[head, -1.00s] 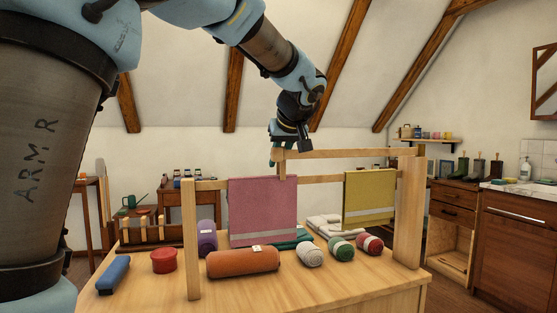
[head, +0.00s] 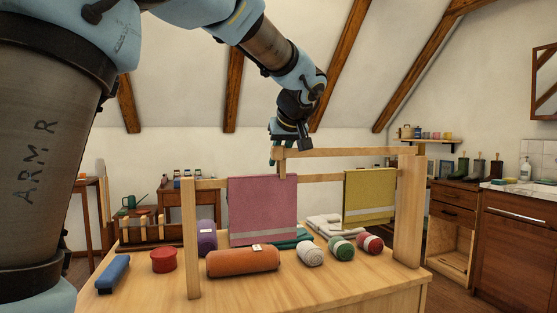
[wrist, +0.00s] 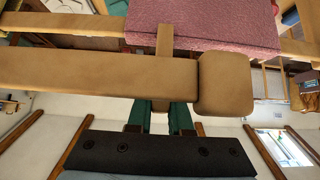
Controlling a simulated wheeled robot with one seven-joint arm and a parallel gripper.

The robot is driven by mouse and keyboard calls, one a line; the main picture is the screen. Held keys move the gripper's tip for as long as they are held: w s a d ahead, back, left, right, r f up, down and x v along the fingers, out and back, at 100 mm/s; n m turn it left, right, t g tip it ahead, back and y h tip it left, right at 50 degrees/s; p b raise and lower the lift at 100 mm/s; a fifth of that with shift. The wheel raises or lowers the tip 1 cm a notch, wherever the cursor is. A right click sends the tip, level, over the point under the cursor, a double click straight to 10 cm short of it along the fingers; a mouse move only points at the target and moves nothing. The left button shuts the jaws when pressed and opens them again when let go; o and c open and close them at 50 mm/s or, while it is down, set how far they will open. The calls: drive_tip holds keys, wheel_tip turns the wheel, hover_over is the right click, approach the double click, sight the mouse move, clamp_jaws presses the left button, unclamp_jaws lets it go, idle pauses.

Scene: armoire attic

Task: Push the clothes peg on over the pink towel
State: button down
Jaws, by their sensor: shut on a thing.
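The pink towel (head: 262,212) hangs over the lower rail of a wooden rack and also shows in the wrist view (wrist: 220,22). My gripper (head: 277,152) is above the towel's right part, behind the rack's upper bar. Its green fingers (wrist: 160,118) are shut on the pale wooden clothes peg (wrist: 164,40). In the head view the peg (head: 282,168) points down, its lower end at the towel's top edge near the right corner. The bar hides the peg's middle in the wrist view. I cannot tell how far the peg straddles the towel.
The upper bar (head: 345,153) runs from the right post (head: 408,210) and ends in a block (wrist: 225,85) close to my fingers. A yellow towel (head: 369,197) hangs to the right. Rolled towels, including an orange one (head: 243,263), lie on the table below.

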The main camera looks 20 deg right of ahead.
drive_tip(key=shift+r+p, duration=0.45)
drive_tip(key=shift+r, duration=0.4)
drive_tip(key=shift+b, duration=0.75)
idle(1.3)
drive_tip(key=shift+f+b, duration=1.35)
drive_tip(key=shift+f, duration=0.05)
drive_tip(key=c, duration=0.8)
unclamp_jaws()
drive_tip(key=shift+o, duration=0.2)
drive_tip(key=shift+s, duration=0.1)
drive_tip(key=v, duration=1.1)
